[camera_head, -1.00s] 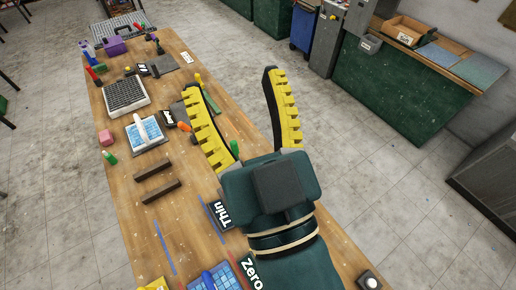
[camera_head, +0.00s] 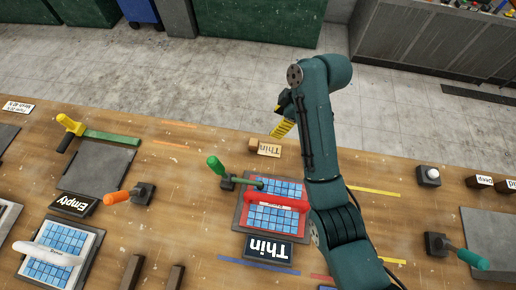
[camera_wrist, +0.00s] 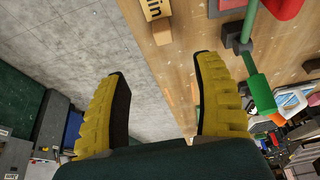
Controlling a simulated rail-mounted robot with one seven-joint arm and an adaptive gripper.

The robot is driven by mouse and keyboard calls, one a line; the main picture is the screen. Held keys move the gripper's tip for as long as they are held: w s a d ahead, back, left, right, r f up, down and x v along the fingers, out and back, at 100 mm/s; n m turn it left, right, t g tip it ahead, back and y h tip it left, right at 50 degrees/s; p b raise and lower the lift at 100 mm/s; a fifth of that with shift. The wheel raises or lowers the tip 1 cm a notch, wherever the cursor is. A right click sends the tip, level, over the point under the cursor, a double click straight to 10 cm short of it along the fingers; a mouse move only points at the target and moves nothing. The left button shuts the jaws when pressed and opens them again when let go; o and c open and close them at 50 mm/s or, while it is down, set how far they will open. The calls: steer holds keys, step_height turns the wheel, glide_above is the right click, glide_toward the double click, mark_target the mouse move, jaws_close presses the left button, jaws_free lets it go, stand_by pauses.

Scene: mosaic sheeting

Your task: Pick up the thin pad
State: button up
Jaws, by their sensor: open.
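The thin pad (camera_head: 270,217) is a red piece with blue mosaic tiles and a raised red bar across it. It lies on a dark plate at the middle of the bench, behind a black "Thin" sign (camera_head: 270,249). My gripper (camera_head: 284,122) is partly hidden behind my arm in the head view, past the pad near the bench's far edge. In the wrist view my gripper (camera_wrist: 160,65) is open, with nothing between its yellow fingers. A piece of red (camera_wrist: 287,7) shows at the wrist view's top right, apart from the fingers.
A wooden "Thin" block (camera_head: 265,148) stands beyond the pad. A green-handled tool (camera_head: 217,167) juts beside the pad; its green part also shows in the wrist view (camera_wrist: 260,93). A white-handled tile pad (camera_head: 55,250) and an orange-handled tool (camera_head: 118,197) lie left.

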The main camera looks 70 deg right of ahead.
mark_target(265, 147)
steer(key=b+x, duration=0.1)
steer(key=x, duration=1.5)
steer(key=shift+s+a+f, duration=0.1)
steer(key=shift+a+f, duration=0.1)
steer(key=shift+f, duration=0.1)
jaws_close()
